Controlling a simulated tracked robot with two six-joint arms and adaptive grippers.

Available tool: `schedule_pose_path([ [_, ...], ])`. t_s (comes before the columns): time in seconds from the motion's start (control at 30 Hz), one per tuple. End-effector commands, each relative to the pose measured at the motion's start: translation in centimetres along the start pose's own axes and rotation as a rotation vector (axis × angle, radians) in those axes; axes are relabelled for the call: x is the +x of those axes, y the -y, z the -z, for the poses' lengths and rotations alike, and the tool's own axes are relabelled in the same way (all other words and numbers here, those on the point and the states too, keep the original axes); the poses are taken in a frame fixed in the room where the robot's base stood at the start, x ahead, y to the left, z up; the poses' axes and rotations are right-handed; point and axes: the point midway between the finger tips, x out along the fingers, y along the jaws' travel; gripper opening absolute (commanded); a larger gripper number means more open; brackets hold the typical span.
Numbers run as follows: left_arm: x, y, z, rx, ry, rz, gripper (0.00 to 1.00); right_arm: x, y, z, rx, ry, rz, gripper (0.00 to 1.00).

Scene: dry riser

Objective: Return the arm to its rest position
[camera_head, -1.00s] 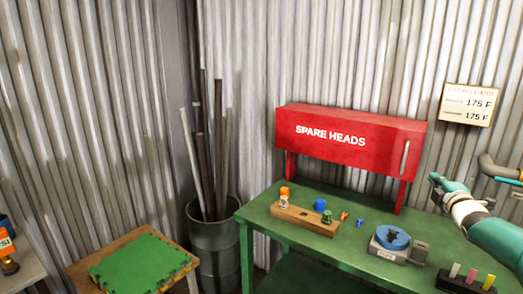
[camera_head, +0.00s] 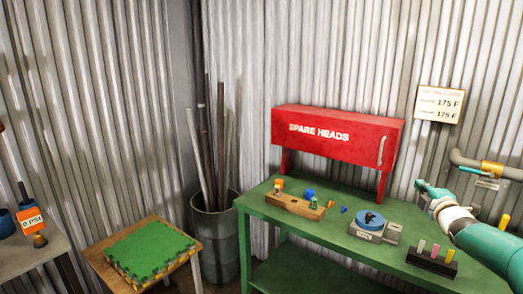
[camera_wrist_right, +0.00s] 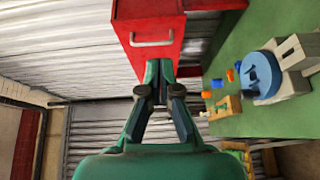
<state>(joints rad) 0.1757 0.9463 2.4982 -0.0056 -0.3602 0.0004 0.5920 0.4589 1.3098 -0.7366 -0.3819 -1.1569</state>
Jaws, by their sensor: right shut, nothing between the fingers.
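My right arm comes in from the right edge in the head view. Its gripper (camera_head: 428,188) is raised above the right part of the green workbench (camera_head: 335,240), in front of the corrugated wall. In the right wrist view the two fingers of this gripper (camera_wrist_right: 160,75) meet at their tips, with nothing between them. The red SPARE HEADS cabinet (camera_head: 335,135) lies beyond the fingers and also shows in the wrist view (camera_wrist_right: 150,35). My left gripper is not in the head view.
On the bench are a wooden block (camera_head: 295,206) with small heads, a blue round device (camera_head: 369,219) on a grey base, and a dark rack (camera_head: 432,262) with coloured pegs. A pipe (camera_head: 470,165) runs at the right. A bin of rods (camera_head: 215,240) stands left of the bench.

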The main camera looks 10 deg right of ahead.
Motion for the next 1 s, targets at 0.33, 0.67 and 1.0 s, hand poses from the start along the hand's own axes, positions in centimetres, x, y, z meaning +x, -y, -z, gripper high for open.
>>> schedule_pose_path([
  [0.33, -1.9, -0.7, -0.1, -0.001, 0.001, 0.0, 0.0, 1.3, 7.2, 9.9, 0.073, -0.14, 0.156, 0.0],
  [0.67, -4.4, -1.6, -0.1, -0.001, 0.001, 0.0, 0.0, -5.1, 22.8, 24.9, 0.332, -0.277, 0.554, 0.0],
  [1.0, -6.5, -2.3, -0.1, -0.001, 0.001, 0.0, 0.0, -23.9, 37.3, 35.2, 0.716, -0.125, 1.138, 0.0],
])
